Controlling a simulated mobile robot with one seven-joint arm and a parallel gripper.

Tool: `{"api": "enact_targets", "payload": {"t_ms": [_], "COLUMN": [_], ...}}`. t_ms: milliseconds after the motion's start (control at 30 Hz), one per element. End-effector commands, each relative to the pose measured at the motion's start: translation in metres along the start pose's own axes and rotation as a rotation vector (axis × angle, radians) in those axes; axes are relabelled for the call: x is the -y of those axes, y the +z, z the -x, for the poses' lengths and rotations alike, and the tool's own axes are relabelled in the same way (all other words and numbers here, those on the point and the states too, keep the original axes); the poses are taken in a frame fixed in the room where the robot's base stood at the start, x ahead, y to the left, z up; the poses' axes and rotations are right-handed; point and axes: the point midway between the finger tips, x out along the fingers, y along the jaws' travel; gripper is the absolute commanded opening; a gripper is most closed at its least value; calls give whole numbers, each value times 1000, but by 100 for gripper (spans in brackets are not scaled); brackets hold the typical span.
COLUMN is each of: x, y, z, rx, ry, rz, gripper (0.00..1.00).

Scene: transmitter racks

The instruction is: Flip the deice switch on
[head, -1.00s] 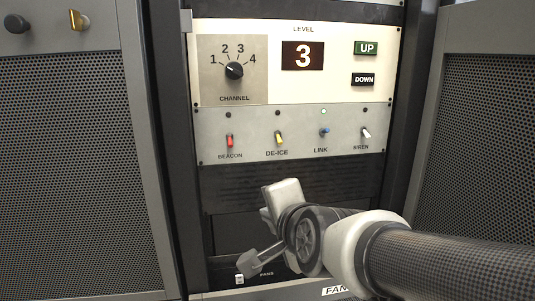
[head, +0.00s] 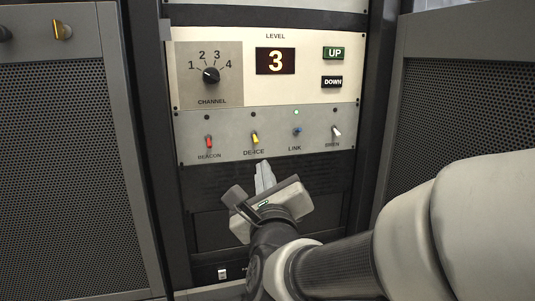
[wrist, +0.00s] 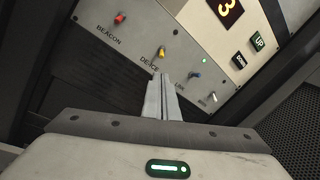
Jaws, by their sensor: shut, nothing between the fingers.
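The de-ice switch (head: 255,138) is a small yellow lever on the light grey switch panel, between the red beacon switch and the blue link switch. Its lamp above is dark. It also shows in the wrist view (wrist: 162,52), just beyond the fingertips. My gripper (head: 263,163) is shut and empty, its fingers pointing up at the panel just below the de-ice label. In the wrist view the closed fingertips (wrist: 161,76) lie close below the yellow lever. I cannot tell whether they touch the panel.
The red beacon switch (head: 209,142), blue link switch (head: 297,132) and white siren switch (head: 336,130) share the row. The link lamp (head: 296,112) is lit. Above are the channel knob (head: 211,75), the level display (head: 276,61), and the up (head: 333,53) and down (head: 332,82) buttons.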

Motion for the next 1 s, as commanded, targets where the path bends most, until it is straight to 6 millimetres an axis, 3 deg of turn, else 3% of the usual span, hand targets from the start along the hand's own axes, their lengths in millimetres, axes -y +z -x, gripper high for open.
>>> {"api": "enact_targets", "payload": {"t_ms": [167, 600, 1000], "x": [0, 0, 0], "y": [0, 0, 0], "z": [-16, -88, -100], "rx": [-1, -1, -1], "ry": [-1, 1, 1], "rz": [2, 2, 2], "gripper": [0, 0, 0]}}
